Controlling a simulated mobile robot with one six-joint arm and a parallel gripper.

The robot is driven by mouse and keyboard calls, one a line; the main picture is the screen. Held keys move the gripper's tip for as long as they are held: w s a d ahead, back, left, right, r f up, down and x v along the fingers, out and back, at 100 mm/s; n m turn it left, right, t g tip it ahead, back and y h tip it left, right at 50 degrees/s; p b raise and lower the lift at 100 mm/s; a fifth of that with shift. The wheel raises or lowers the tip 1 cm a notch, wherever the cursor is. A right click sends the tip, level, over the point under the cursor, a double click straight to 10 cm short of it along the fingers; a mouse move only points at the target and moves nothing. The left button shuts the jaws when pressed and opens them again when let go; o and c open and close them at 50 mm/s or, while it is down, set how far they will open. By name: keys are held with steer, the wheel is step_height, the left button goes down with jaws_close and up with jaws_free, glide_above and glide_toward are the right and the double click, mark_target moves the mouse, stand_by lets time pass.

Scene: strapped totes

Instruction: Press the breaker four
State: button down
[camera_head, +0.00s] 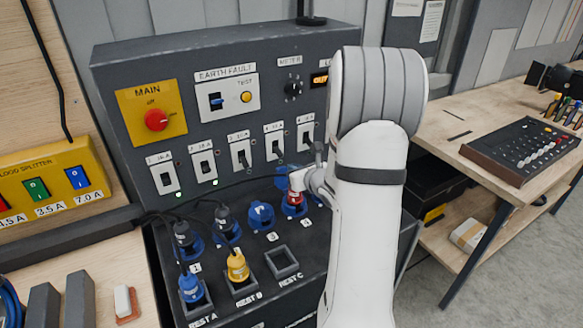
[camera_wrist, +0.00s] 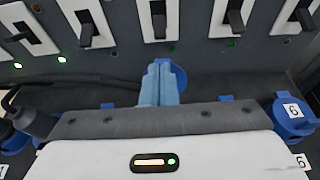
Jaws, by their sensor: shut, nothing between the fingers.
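Breaker four (camera_head: 274,146) is a black toggle on a white plate, fourth from the left in the breaker row. In the wrist view I take it to be the middle breaker (camera_wrist: 160,20), with a dark lever; its top is cut off. My gripper (camera_wrist: 161,64) has its blue fingers together and empty, pointing towards the panel just below that breaker, with a visible gap. In the head view my gripper (camera_head: 284,178) is low in front of the row, above the sockets, partly hidden by my wrist.
Neighbouring breakers three (camera_head: 240,154) and five (camera_head: 306,136) stand close on either side. Green lamps glow by breakers one (camera_head: 164,175) and two (camera_head: 202,163). A cable crosses the panel.

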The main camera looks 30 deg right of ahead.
mark_target(283, 168)
steer(key=p+x, duration=0.2)
steer(key=x, duration=0.6)
